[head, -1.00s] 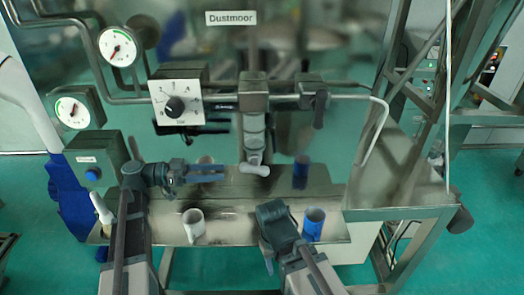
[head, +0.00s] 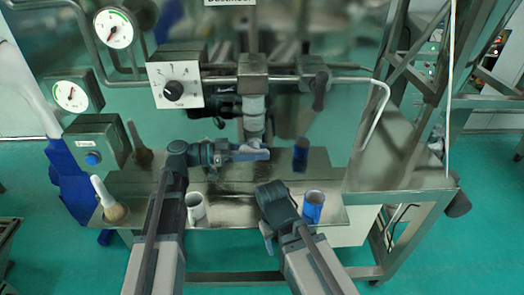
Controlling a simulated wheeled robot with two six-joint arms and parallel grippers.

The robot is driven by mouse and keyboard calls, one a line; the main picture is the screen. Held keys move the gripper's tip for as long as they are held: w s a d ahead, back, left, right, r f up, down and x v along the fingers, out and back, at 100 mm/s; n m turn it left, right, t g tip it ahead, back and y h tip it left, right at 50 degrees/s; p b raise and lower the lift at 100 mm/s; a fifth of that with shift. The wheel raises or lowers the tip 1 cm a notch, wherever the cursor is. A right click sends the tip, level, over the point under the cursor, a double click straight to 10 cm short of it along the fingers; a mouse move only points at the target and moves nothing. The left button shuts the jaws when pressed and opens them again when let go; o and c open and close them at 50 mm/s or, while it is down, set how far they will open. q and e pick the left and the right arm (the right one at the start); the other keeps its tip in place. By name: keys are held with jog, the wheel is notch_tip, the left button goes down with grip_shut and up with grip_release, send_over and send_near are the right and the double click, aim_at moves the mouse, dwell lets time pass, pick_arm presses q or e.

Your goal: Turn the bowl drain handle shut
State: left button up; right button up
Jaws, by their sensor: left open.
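The bowl drain handle, a pale grey lever (head: 255,143), is at the lower end of the vertical drain fitting (head: 253,105) in the middle of the rig. My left gripper (head: 254,153) reaches in from the left with its jaws at the lever and covers much of it. The jaws are open; I cannot tell whether they touch the lever. My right gripper (head: 275,203) is lower and to the right, over the front of the steel shelf (head: 240,212), apart from the lever. Its fingers are not clear.
A white cup (head: 196,208) and a blue cup (head: 312,207) stand on the shelf, with a brush (head: 106,198) at its left. A dial box (head: 175,86), two gauges (head: 114,28) and a dark-levered valve (head: 318,88) are above. A steel frame (head: 430,200) bounds the right.

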pick_arm(q)
jog(key=shift+d, duration=0.6)
grip_shut()
